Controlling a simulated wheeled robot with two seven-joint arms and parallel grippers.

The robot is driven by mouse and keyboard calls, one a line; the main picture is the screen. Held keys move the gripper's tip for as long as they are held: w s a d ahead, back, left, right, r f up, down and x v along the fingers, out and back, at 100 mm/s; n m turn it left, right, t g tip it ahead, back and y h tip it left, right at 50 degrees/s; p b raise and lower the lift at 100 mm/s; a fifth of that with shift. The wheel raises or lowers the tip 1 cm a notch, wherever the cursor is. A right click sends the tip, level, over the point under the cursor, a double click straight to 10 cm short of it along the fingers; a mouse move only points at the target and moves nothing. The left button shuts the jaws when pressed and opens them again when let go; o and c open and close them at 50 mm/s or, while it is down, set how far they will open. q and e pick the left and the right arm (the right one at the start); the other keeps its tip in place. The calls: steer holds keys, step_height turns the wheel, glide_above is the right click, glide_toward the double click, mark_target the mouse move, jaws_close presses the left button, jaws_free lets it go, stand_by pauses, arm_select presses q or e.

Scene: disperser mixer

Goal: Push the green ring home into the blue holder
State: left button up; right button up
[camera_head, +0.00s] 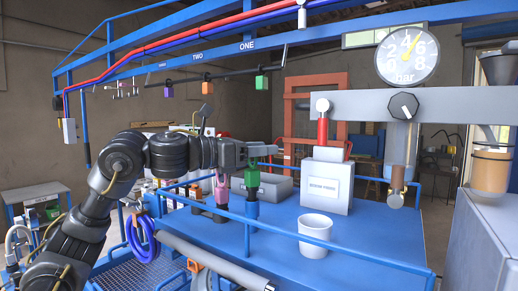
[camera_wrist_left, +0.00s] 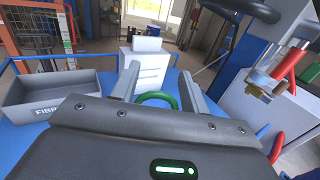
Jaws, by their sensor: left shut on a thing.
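The green ring (camera_head: 252,178) stands upright at the blue holder (camera_head: 251,211) on the blue deck. Its lower part is at the holder's top; I cannot tell how deep it sits. My left gripper (camera_head: 264,150) reaches in from the left at the ring's top and is shut on it. In the left wrist view the green ring (camera_wrist_left: 158,98) shows as an arc between the two fingers (camera_wrist_left: 160,88); the gripper body hides its lower part. The holder is hidden there. My right gripper is out of view.
A pink piece (camera_head: 221,190) stands just left of the holder. A white cup (camera_head: 315,236) and a grey press block (camera_head: 326,183) stand to the right. A grey bin (camera_wrist_left: 48,98) is on the left in the wrist view. Blue rails (camera_head: 330,246) edge the deck.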

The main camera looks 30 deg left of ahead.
arm_select(q)
steer(key=shift+f+b, duration=0.95)
steer(key=shift+f, duration=0.25)
steer(key=o, duration=1.3)
steer(key=shift+o, duration=0.2)
steer(key=b+v, duration=0.4)
steer(key=v, duration=0.7)
steer(key=shift+b, duration=0.3)
steer(key=shift+w, duration=0.1)
